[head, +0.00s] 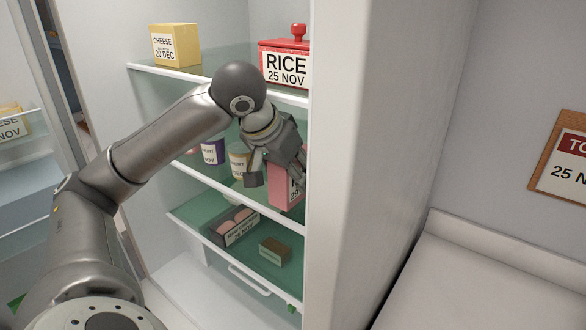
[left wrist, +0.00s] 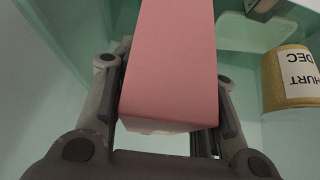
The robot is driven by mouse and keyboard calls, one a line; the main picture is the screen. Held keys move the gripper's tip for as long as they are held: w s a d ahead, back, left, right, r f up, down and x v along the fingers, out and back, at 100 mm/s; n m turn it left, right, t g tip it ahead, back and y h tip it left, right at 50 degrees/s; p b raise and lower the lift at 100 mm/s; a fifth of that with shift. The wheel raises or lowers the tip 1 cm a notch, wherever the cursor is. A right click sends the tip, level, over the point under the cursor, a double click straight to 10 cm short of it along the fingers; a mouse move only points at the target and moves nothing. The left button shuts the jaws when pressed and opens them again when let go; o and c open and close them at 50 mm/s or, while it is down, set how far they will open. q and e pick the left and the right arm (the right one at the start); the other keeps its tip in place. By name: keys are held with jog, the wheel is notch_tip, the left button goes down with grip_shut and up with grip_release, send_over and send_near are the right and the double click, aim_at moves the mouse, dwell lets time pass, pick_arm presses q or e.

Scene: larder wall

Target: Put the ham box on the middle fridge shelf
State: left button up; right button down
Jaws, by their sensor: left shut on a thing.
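The pink ham box (head: 283,188) is at the right end of the middle fridge shelf (head: 204,178), close to the fridge's right wall. Its label is mostly hidden; part of a "29" shows. My left gripper (head: 277,168) is shut on the box, with a finger on each side of it. In the left wrist view the pink box (left wrist: 172,70) fills the space between the fingers (left wrist: 170,105). I cannot tell whether the box's bottom touches the shelf. My right gripper is not in view.
Yoghurt pots (head: 239,160) stand left of the box; one pot (left wrist: 290,78) shows in the wrist view. The top shelf holds a cheese box (head: 176,46) and red rice tin (head: 286,62). Below are a meat pack (head: 235,227) and small brown box (head: 274,250).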

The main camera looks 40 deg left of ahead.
pick_arm(q)
jog(key=shift+s, duration=0.1)
jog(key=o, duration=1.1)
jog(key=shift+f, duration=0.15)
jog(key=shift+o, duration=0.2)
jog(key=shift+r, duration=0.45)
jog(key=v, duration=0.2)
jog(key=shift+s+r, duration=0.25)
jog(key=shift+r, duration=0.05)
jog(key=s+d+b, duration=0.1)
jog(key=s+b, duration=0.5)
jog(key=s, duration=0.5)
jog(key=shift+s+d, duration=0.3)
jog(key=shift+s, duration=0.1)
